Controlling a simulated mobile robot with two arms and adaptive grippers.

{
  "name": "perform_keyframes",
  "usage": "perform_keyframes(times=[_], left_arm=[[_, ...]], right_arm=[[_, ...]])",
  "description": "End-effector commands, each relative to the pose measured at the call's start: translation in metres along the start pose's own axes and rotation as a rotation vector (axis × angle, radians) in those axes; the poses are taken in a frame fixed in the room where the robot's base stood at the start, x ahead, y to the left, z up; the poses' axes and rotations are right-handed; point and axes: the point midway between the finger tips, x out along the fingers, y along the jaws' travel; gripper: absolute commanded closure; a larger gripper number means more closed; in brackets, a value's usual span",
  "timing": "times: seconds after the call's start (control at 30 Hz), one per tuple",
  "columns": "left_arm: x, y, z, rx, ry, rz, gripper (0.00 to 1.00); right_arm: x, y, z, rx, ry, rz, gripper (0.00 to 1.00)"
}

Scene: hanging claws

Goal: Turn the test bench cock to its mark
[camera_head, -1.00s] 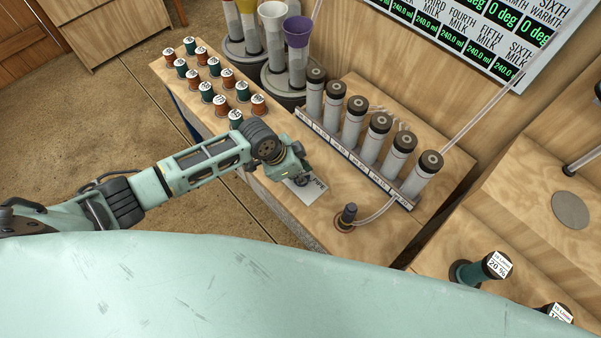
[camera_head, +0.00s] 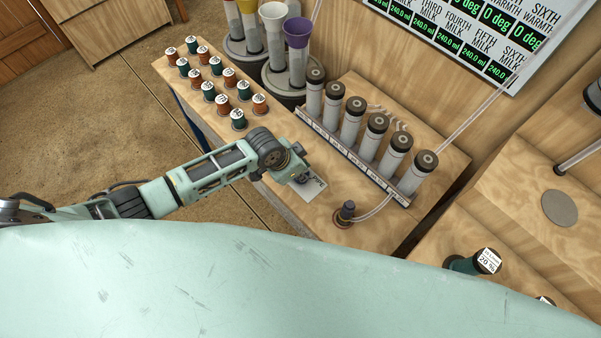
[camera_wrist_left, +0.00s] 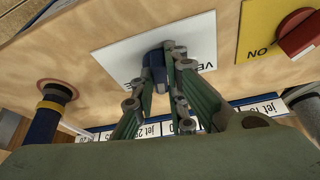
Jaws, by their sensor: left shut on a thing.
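My left gripper (camera_head: 300,178) is over a white label plate (camera_head: 311,194) on the wooden bench. In the left wrist view its fingers (camera_wrist_left: 166,78) are closed on a small dark blue handle (camera_wrist_left: 153,63), which looks like the cock, standing on the white plate (camera_wrist_left: 112,53). The fingers cover part of the handle and the plate's lettering, so I cannot read the label or see a mark. My right gripper is not in view.
A dark post (camera_head: 347,209) with a hose stands to the right. A rack of black-capped cylinders (camera_head: 352,118) is behind. Several labelled spools (camera_head: 229,77) stand at left. A red switch (camera_wrist_left: 300,38) on a yellow plate is close to my gripper in the left wrist view.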

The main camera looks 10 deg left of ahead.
Motion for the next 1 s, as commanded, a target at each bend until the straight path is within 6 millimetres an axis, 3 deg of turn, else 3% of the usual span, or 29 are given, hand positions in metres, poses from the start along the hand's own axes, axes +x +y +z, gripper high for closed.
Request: perform_keyframes(times=[0.03, 0.27, 0.5, 0.87, 1.0], left_arm=[[0.001, 0.008, 0.004, -0.022, -0.011, 0.005, 1.00], [0.001, 0.010, 0.004, -0.152, -0.011, -0.048, 1.00], [0.004, 0.012, 0.003, -0.407, -0.010, -0.155, 1.00], [0.004, 0.011, 0.004, -0.449, -0.013, -0.173, 1.00], [0.005, 0.015, 0.003, -0.559, -0.012, -0.213, 1.00]], right_arm=[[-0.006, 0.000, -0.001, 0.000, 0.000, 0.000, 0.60], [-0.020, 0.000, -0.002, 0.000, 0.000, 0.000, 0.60], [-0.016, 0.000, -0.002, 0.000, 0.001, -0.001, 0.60], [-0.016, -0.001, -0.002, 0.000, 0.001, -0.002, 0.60], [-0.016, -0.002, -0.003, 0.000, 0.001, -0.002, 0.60]])
